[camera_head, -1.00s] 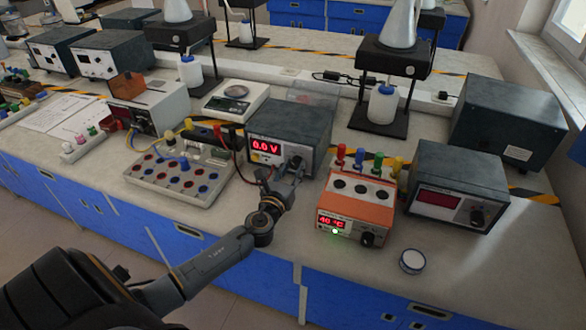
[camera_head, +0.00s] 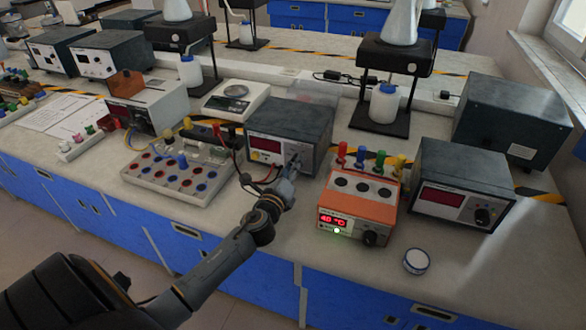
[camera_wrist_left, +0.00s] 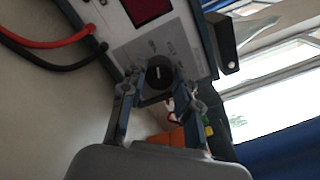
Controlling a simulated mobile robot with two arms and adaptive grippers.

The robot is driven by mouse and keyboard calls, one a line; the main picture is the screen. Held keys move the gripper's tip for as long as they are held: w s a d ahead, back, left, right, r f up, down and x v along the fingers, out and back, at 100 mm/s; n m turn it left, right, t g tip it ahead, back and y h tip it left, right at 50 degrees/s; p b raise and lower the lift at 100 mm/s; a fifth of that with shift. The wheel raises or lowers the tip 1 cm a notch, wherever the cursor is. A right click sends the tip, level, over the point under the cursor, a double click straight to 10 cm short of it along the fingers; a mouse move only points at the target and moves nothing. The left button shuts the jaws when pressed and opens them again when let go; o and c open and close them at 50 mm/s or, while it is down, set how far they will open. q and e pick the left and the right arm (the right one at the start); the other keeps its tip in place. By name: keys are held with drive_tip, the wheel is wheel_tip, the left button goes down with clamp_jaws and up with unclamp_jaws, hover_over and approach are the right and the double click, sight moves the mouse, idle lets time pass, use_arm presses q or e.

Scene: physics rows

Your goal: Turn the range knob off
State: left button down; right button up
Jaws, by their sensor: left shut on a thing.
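A dark grey meter box (camera_head: 290,121) with a light front panel stands near the middle of the bench. Its display (camera_head: 265,146) is unlit dark red. The round black range knob (camera_wrist_left: 158,72) shows in the left wrist view, with a pale pointer mark on it. My left gripper (camera_head: 292,164) is at the lower right of the meter's front. In the wrist view its two fingers are on either side of the knob, shut on it. In the head view the gripper hides the knob. My right gripper is not in view.
An orange-topped box (camera_head: 362,188) with a lit display stands just right of the arm. Red and black leads (camera_wrist_left: 48,42) hang at the meter's left. A grey board with sockets (camera_head: 178,178) lies left. A small round container (camera_head: 416,261) sits near the front edge.

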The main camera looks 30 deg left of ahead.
use_arm(q)
drive_tip(key=shift+n, duration=0.8)
drive_tip(key=c, duration=1)
unclamp_jaws()
drive_tip(key=shift+c, duration=0.2)
drive_tip(key=shift+o, duration=0.3)
drive_tip(key=v, duration=1.2)
drive_tip(key=shift+f, duration=0.1)
